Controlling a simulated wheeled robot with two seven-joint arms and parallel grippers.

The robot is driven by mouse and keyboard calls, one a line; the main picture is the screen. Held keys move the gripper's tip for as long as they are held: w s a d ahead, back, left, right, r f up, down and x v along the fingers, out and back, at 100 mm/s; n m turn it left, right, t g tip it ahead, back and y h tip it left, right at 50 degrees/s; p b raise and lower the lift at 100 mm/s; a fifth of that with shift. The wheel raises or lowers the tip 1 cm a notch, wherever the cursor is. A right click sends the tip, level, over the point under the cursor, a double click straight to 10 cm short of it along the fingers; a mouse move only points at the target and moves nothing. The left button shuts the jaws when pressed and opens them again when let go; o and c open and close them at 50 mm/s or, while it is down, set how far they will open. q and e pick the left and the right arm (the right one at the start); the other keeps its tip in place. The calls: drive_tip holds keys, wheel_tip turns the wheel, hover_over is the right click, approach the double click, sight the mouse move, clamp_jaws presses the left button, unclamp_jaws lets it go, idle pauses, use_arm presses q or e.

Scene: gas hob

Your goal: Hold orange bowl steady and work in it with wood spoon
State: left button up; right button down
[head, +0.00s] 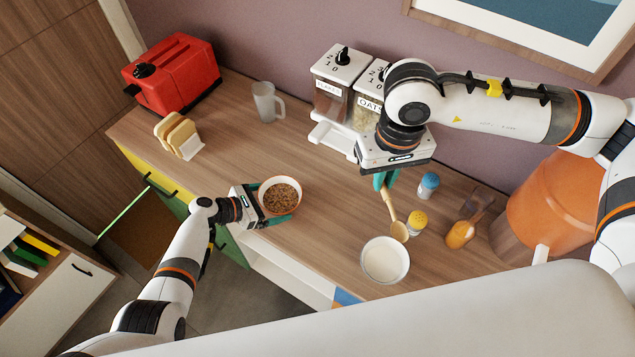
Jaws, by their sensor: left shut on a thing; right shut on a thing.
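The bowl (262,198) with a pale orange rim holds brown flakes and is near the counter's front edge. My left gripper (275,201) is shut on it, with teal fingers on either side. The wood spoon (389,205) hangs from my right gripper (384,181), which is shut on its handle. The spoon's head is low, right above or beside a white bowl of milk (386,261); I cannot tell whether it touches the counter. The spoon is well to the right of the orange bowl, apart from it.
A yellow-capped shaker (417,221), a blue-capped shaker (428,185) and a honey-coloured jar (461,233) stand right of the spoon. Dispensers (333,95), a glass mug (267,102), bread slices (176,135) and a red toaster (172,72) stand behind. Counter between the two grippers is clear.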

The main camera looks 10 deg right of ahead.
drive_tip(key=w+a+f+n+g+y, duration=0.1)
drive_tip(key=w+a+n+g+y, duration=0.3)
drive_tip(key=a+n, duration=0.75)
drive_tip(key=w+a+f+n+g+y, duration=0.1)
drive_tip(key=w+a+n+g+y, duration=0.35)
drive_tip(key=n, duration=1.25)
drive_tip(key=w+f+m+t+y, duration=0.6)
drive_tip(key=w+f+m+t, duration=0.1)
drive_tip(key=m+t, duration=1)
wheel_tip(320, 180, down, 10)
drive_tip(key=shift+a, duration=0.3)
